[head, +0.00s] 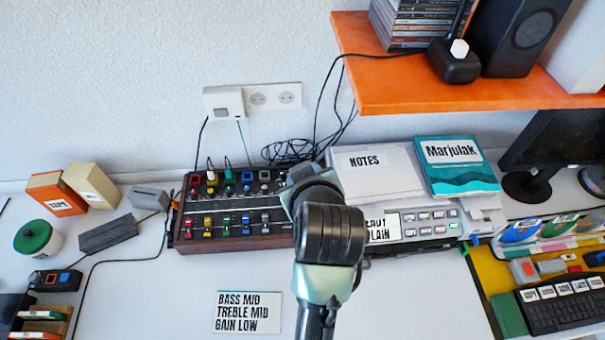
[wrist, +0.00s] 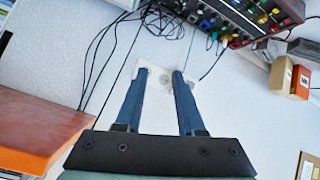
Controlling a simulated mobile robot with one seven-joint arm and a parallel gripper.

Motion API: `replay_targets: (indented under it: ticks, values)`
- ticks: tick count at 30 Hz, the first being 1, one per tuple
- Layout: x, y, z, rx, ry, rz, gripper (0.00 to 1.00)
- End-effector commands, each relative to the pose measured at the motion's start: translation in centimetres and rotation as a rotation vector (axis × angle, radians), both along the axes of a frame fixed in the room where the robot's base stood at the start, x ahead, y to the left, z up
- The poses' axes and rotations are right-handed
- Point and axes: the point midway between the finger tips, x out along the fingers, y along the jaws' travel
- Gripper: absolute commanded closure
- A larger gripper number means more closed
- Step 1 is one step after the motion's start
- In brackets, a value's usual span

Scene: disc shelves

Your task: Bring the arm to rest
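My gripper (wrist: 155,83) shows in the wrist view with its two blue fingers apart and nothing between them. Behind the fingers is the white wall outlet (wrist: 158,78), which shows in the head view (head: 252,100) too. In the head view my arm (head: 328,235) rises from the bottom centre and reaches over the desk between the mixer and the label device. My gripper cannot be made out there, hidden behind the arm's own links.
A mixer (head: 235,213) and a device with a "PLAIN" label (head: 425,228) flank the arm. An orange shelf (head: 400,92) with discs and a speaker (head: 515,35) juts out at upper right. Black cables (head: 290,150) hang by the wall. The front desk around the label card (head: 247,312) is mostly clear.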

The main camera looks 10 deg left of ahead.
Motion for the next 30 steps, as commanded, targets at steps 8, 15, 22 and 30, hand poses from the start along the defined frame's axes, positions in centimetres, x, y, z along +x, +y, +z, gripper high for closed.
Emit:
replay_targets:
  ticks: [8, 15, 22, 30]
  values:
    - [0.0, 0.0, 0.1, 0.000, -0.001, 0.000, 0.62]
    - [0.0, 0.0, 0.0, 0.000, -0.001, 0.000, 0.62]
    - [2.5, -0.9, 7.0, 0.062, -0.191, -0.082, 0.62]
    - [3.0, -3.8, 27.2, 0.278, -0.728, -0.239, 0.62]
